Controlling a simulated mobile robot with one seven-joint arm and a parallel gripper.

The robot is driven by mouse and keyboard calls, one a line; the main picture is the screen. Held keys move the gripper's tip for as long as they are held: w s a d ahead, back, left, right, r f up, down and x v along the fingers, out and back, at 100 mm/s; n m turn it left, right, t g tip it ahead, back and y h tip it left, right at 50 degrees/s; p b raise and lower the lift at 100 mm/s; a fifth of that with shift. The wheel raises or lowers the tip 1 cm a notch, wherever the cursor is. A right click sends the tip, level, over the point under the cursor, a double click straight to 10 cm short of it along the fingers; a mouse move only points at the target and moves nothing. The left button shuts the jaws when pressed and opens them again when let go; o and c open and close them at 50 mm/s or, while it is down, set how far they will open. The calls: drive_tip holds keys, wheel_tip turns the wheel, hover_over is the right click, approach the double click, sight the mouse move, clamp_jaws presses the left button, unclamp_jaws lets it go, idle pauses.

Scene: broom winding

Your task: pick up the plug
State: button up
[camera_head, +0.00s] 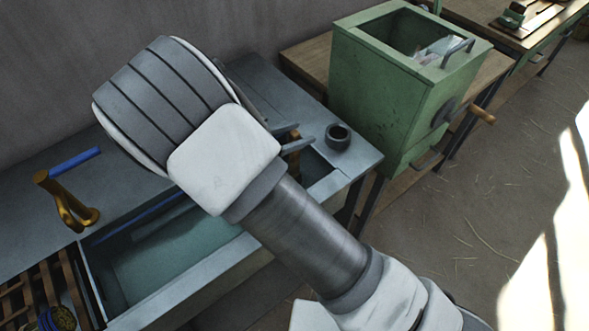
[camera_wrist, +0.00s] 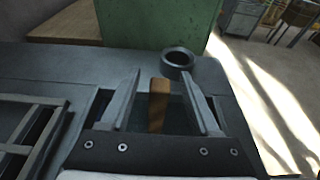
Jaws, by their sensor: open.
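My gripper (camera_head: 291,139) is open above the right part of the grey metal bench, and it also shows in the wrist view (camera_wrist: 162,76). A brown wooden piece (camera_wrist: 158,103), which looks like the plug, stands upright between the two fingers in the wrist view, with a gap on each side. In the head view only a bit of this brown piece (camera_head: 297,146) shows by the fingers; my arm hides the rest. I cannot tell how deep between the fingers it sits.
A dark ring-shaped cup (camera_head: 338,136) stands just right of the fingers, close to the right fingertip in the wrist view (camera_wrist: 179,61). A green box with a crank (camera_head: 375,95) stands behind. A brass tap (camera_head: 70,205) and sink basin (camera_head: 165,255) lie left.

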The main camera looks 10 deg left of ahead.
drive_tip(key=shift+x, duration=1.15)
clamp_jaws()
idle(0.5)
